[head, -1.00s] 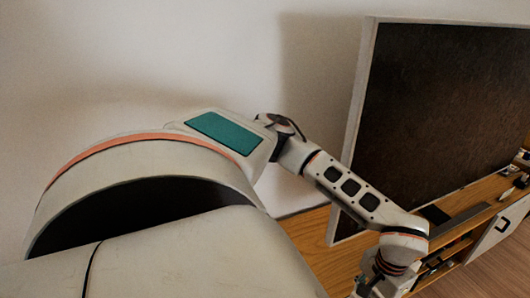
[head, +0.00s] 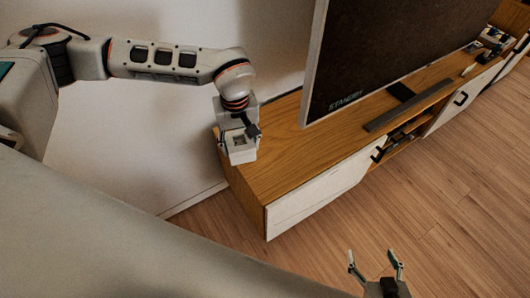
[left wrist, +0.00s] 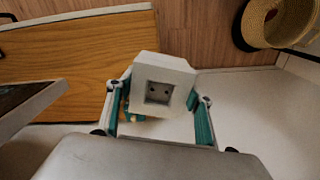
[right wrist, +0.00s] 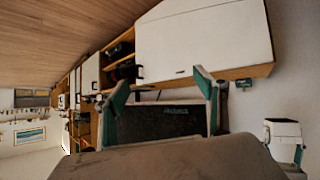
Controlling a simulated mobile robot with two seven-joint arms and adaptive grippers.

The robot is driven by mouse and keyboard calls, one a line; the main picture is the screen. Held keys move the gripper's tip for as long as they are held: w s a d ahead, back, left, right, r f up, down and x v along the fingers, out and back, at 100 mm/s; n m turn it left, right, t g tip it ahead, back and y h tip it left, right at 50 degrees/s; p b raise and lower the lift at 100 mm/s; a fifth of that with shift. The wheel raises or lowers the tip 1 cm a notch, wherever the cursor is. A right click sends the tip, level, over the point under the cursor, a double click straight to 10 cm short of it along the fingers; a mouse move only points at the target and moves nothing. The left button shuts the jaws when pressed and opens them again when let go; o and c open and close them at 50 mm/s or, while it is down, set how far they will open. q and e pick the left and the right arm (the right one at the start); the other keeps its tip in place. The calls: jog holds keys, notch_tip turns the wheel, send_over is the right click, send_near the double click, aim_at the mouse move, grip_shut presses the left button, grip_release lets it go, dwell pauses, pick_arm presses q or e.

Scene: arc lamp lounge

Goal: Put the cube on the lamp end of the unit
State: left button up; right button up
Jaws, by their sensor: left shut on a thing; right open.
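The white cube (head: 242,155) has a recessed socket with small holes on one face. My left gripper (head: 238,134) is shut on it, pointing down, at the near left end of the wooden unit (head: 275,155). In the left wrist view the cube (left wrist: 178,68) sits between the two teal fingers, beside the end edge of the wooden top (left wrist: 55,65). I cannot tell whether it touches the top. In the right wrist view the cube (right wrist: 283,128) shows at the right. My right gripper (head: 376,258) is open and empty, over the floor. No lamp is visible.
A large dark screen (head: 385,50) stands on the unit, with a grey soundbar (head: 410,103) in front. The top left of the screen is bare. A woven basket (left wrist: 275,22) stands on the floor beyond the unit's end. Wood floor (head: 430,200) is open in front.

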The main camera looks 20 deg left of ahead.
pick_arm(q)
jog(key=w+n, duration=0.1)
jog(key=n, duration=0.1)
jog(key=w+n+b, duration=0.1)
jog(key=w+n, duration=0.1)
jog(key=n, duration=0.1)
jog(key=w+n, duration=0.1)
jog(key=n, duration=0.2)
jog(key=shift+w+d+r+b, duration=0.2)
jog(key=shift+d+r+b, duration=0.05)
jog(key=shift+d+b, duration=0.05)
jog(key=w+d+r+n+b, duration=0.25)
jog(key=w+n, duration=0.35)
jog(key=n, duration=0.7)
notch_tip(320, 180, down, 20)
jog(key=b, duration=0.3)
jog(key=shift+s+r+b, duration=0.1)
jog(key=shift+b, duration=0.25)
jog(key=shift+f, duration=0.4)
jog(key=shift+r, duration=0.1)
jog(key=o, duration=1.4)
jog(key=shift+f, duration=0.2)
pick_arm(e)
notch_tip(320, 180, down, 6)
jog(key=shift+w+d+f+n, duration=0.15)
jog(key=shift+w+d+n, duration=0.15)
jog(key=shift+d, duration=0.1)
